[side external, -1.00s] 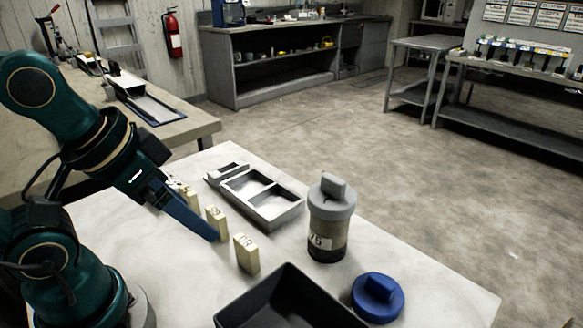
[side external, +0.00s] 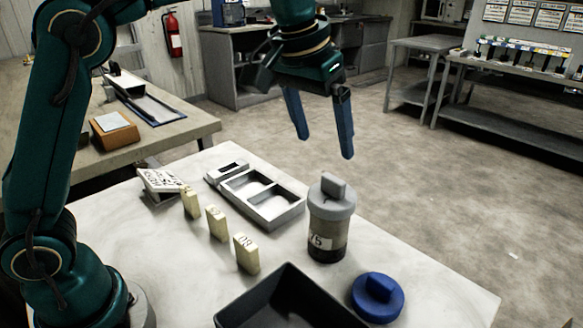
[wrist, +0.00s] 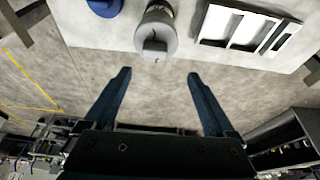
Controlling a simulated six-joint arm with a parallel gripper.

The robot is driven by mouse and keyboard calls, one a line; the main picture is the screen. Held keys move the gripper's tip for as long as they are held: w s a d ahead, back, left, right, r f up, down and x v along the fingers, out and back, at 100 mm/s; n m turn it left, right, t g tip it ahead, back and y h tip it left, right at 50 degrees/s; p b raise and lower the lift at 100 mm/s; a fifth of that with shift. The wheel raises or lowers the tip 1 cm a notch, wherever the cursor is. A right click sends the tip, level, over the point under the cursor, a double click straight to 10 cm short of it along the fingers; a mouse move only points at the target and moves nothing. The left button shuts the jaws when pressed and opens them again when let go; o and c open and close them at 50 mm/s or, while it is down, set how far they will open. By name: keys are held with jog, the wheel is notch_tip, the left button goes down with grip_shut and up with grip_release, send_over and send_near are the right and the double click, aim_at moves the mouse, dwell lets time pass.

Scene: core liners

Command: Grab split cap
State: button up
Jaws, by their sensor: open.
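A grey cap with a raised tab (side external: 333,193) sits on a clear cylinder (side external: 328,240) holding dark material and bearing a white label. The grey cap also shows at the top of the wrist view (wrist: 157,38). A blue cap with a raised tab (side external: 378,297) lies on the table to the right of the cylinder, and part of it shows in the wrist view (wrist: 104,6). I cannot tell a split in either cap. My gripper (side external: 325,146) is open and empty, pointing down, above the grey cap and apart from it. Its two blue fingers also show in the wrist view (wrist: 158,75).
A grey compartmented tray (side external: 272,224) lies left of the cylinder. Several pale numbered blocks (side external: 217,224) stand in a row in front of it. A black open bin (side external: 262,312) is at the front edge. A white lettered stand (side external: 160,190) is at the back left.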

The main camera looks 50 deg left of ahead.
aim_at(333, 178)
jog(key=shift+g, duration=0.4)
jog(key=x, duration=0.4)
jog(key=d+x, duration=0.1)
jog(key=x, duration=0.1)
jog(key=shift+s+f, duration=0.1)
jog(key=shift+f, duration=0.15)
jog(key=shift+x, duration=0.8)
jog(key=c, duration=1.4)
jog(key=shift+r, duration=0.1)
